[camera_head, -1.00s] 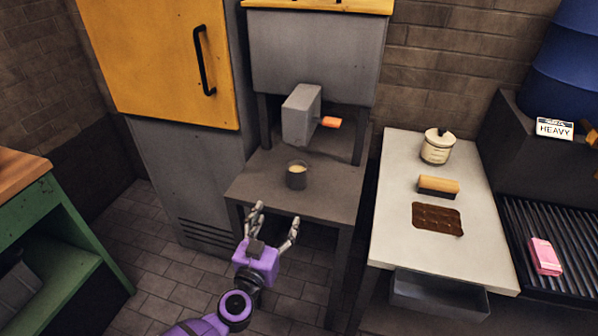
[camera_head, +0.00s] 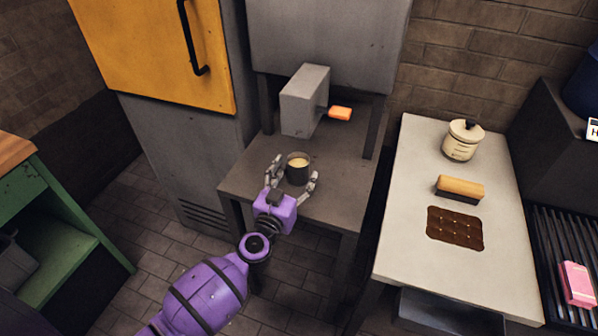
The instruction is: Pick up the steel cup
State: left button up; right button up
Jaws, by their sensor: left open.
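The steel cup (camera_head: 298,173) is a dark grey cylinder with something pale yellow inside. It stands upright on the grey metal stand (camera_head: 340,205), below and in front of a grey box with an orange lever. My left gripper (camera_head: 293,174) is open, with one finger on the left of the cup and the other on its right. I cannot tell whether the fingers touch it. My right gripper is not in view.
A yellow-doored cabinet (camera_head: 150,50) stands at the left.

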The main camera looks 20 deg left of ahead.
aim_at(295, 174)
pick_arm(q)
jog(key=shift+w, duration=1.5)
jog(key=shift+c, duration=0.5)
jog(key=c, duration=1.5)
jog(key=shift+r, duration=0.2)
jog(key=shift+s+a+f+p, duration=0.1)
jog(key=shift+s+p, duration=0.1)
jog(key=shift+s, duration=2.8)
jog(key=shift+s+a+r+p, duration=0.1)
jog(key=shift+s+p, duration=0.15)
jog(key=shift+s, duration=2.75)
jog(key=shift+s+a+f+p, duration=0.1)
jog(key=shift+s+p, duration=0.1)
jog(key=shift+s, duration=2.8)
